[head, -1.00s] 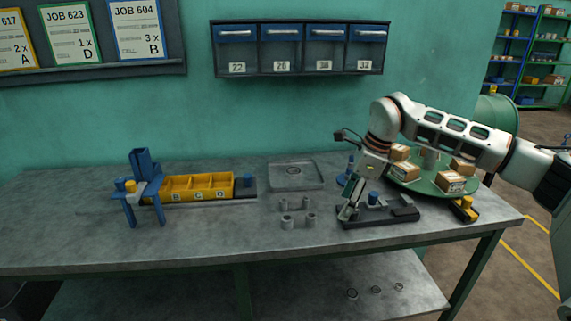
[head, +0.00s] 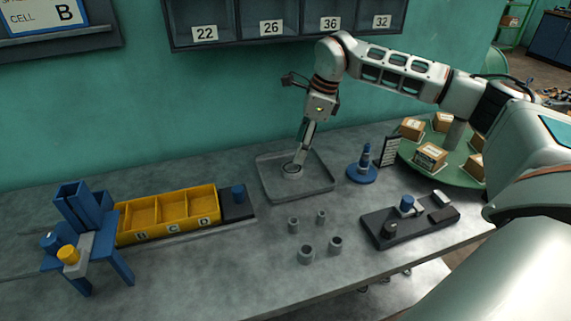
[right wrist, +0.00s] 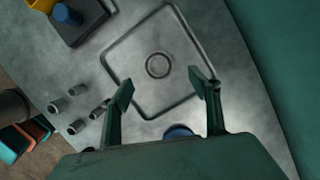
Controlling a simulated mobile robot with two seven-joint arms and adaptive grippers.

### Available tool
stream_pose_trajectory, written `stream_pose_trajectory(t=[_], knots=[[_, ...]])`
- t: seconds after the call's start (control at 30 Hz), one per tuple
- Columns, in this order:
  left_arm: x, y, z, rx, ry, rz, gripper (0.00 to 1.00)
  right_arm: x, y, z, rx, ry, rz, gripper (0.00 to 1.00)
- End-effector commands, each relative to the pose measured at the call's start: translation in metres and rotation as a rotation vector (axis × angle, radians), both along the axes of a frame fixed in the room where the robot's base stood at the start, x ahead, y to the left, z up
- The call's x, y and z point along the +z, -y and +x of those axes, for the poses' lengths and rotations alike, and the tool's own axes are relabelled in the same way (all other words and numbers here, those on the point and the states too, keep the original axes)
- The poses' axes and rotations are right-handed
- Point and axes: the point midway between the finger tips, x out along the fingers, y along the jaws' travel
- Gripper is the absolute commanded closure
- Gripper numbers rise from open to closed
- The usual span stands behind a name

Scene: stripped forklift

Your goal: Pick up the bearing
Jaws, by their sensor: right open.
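The bearing, a grey metal ring (head: 292,169), lies flat in a shallow square grey tray (head: 325,187) on the bench. In the right wrist view the bearing (right wrist: 158,65) sits near the middle of the tray (right wrist: 140,103). My right gripper (head: 298,160) points down over the tray, its tips close to the bearing in the head view. In the right wrist view its two fingers (right wrist: 160,83) are spread wide with nothing between them, and the ring appears just beyond the tips. Whether they touch the tray cannot be told. My left gripper is not in view.
Several grey bushings (head: 306,255) stand in front of the tray. A blue cone-like part (head: 365,165) stands to its right, near a black fixture (head: 418,228) and a green turntable (head: 408,152) with boxes. A yellow bin (head: 168,215) and blue stand (head: 84,225) are left.

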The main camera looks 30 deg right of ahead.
Motion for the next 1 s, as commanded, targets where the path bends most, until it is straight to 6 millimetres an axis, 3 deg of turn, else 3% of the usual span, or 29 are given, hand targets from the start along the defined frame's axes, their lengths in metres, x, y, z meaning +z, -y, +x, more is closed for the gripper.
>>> stream_pose_trajectory(t=[0.5,0.83,0.97,1.0], knots=[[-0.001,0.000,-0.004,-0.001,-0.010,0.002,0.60,-0.060,-0.017,0.010,0.001,-0.003,0.001,0.38],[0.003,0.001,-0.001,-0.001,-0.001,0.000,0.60,-0.067,-0.018,0.011,0.000,-0.001,0.001,0.38],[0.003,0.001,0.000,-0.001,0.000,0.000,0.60,-0.067,-0.018,0.011,0.000,-0.001,0.001,0.70],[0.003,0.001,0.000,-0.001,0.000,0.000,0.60,-0.067,-0.018,0.011,0.000,-0.001,0.001,0.70]])
